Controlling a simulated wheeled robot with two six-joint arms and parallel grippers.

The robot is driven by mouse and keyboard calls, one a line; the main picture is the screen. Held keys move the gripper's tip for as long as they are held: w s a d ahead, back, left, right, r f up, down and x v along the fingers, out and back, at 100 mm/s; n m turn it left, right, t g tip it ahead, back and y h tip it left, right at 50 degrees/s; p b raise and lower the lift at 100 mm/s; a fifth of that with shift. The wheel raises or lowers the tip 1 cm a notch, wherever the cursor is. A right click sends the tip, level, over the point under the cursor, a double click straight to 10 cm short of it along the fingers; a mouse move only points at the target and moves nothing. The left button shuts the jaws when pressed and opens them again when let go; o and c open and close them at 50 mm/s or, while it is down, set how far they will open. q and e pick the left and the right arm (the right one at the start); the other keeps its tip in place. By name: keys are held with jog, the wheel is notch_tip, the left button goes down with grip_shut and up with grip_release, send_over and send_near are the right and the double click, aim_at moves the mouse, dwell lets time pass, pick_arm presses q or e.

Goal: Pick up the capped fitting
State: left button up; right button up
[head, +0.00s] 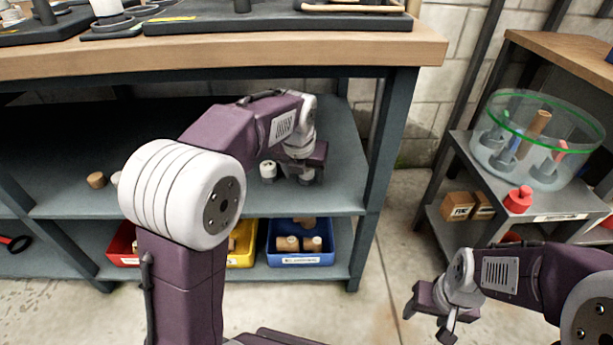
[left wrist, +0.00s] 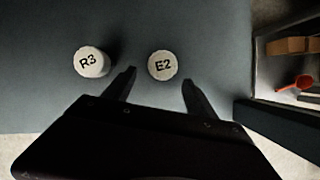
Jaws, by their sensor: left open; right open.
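Two white round caps show in the left wrist view, one marked E2 (left wrist: 162,65) and one marked R3 (left wrist: 91,62) to its left. My left gripper (left wrist: 158,80) is open, and the E2 cap lies just beyond and between its fingertips; no contact shows. In the head view the left gripper (head: 299,178) is low over the middle shelf. A white-capped fitting (head: 268,170) stands just left of it, probably R3; E2 seems hidden by the gripper. My right gripper (head: 430,314) is open and empty above the floor at the right.
The middle shelf (head: 345,190) lies under a wooden bench top (head: 330,55), with a dark post (head: 380,150) at its right. A wooden piece (head: 96,180) stands further left. A blue bin (head: 300,259) of pieces is below. A glass bowl (head: 572,130) stands at right.

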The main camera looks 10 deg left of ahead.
pick_arm(q)
jog(key=w, duration=0.1)
jog(key=w+f+b, duration=0.1)
jog(key=shift+w+a+f, duration=0.1)
jog(key=shift+w+f, duration=0.05)
jog(key=shift+w, duration=0.2)
jog(key=shift+f+b, duration=0.15)
jog(key=shift+b, duration=0.45)
jog(key=shift+w, duration=0.1)
jog(key=shift+r, duration=0.2)
grip_shut()
